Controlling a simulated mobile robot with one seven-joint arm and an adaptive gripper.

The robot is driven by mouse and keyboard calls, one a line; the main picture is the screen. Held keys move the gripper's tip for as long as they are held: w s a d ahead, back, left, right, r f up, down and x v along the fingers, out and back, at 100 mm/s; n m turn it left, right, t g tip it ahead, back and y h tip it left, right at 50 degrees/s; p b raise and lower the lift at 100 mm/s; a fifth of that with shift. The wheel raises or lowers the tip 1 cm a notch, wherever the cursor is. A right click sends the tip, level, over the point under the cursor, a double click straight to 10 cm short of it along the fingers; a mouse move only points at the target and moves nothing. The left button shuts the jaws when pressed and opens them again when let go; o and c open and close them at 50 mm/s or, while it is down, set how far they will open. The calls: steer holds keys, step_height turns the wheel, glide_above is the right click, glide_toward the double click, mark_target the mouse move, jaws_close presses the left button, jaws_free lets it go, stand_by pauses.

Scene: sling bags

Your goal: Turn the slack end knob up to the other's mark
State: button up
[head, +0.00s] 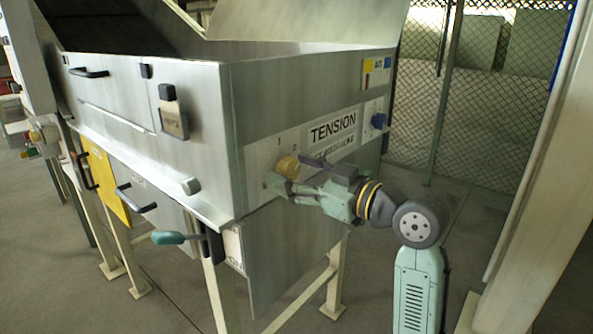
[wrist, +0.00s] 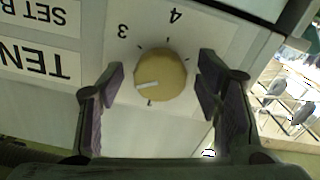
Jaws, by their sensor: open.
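The yellow knob (head: 286,166) sits on a pale dial plate at the near end of the machine's side panel. In the wrist view the yellow knob (wrist: 160,76) fills the middle, and its white pointer line aims left and slightly down. The inverted digits 3 and 4 show above it. My gripper (head: 296,176) is open at the knob. In the wrist view my gripper (wrist: 160,70) has one finger on each side of the knob, with visible gaps. A blue knob (head: 379,120) is at the panel's far end; its setting is too small to read.
A TENSION label (head: 333,129) lies between the two knobs. A teal-handled lever (head: 170,238) sticks out below the front corner. A pale post (head: 530,165) stands at right, and a mesh fence (head: 480,95) is behind.

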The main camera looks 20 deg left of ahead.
steer(key=shift+c, duration=0.4)
steer(key=c, duration=1.1)
